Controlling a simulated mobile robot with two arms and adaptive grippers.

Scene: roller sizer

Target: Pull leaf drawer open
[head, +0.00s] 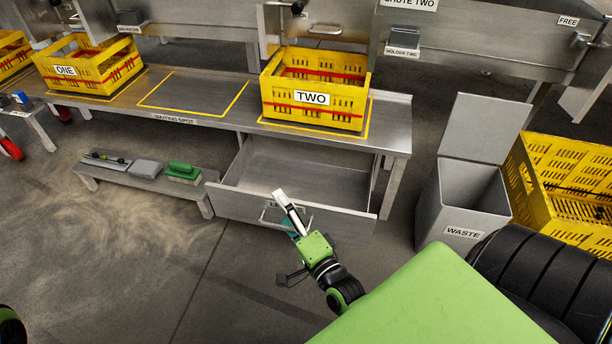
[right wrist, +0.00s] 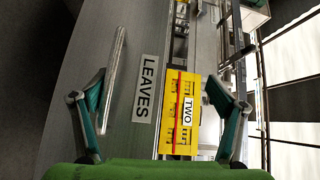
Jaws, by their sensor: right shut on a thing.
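The leaf drawer (head: 290,208) hangs under the steel bench and stands well open, its inside bare. Its front carries a LEAVES label (right wrist: 146,88) and a bar handle (right wrist: 115,80), both clear in the right wrist view. In the right wrist view the handle lies close beside the left-hand finger. My left gripper is not in view.
Yellow crate TWO (head: 315,118) stands on the bench above the drawer, crate ONE (head: 88,78) further left. A low shelf (head: 140,179) with small items is left of the drawer. A WASTE bin (head: 463,203) and another yellow crate (head: 560,170) stand right.

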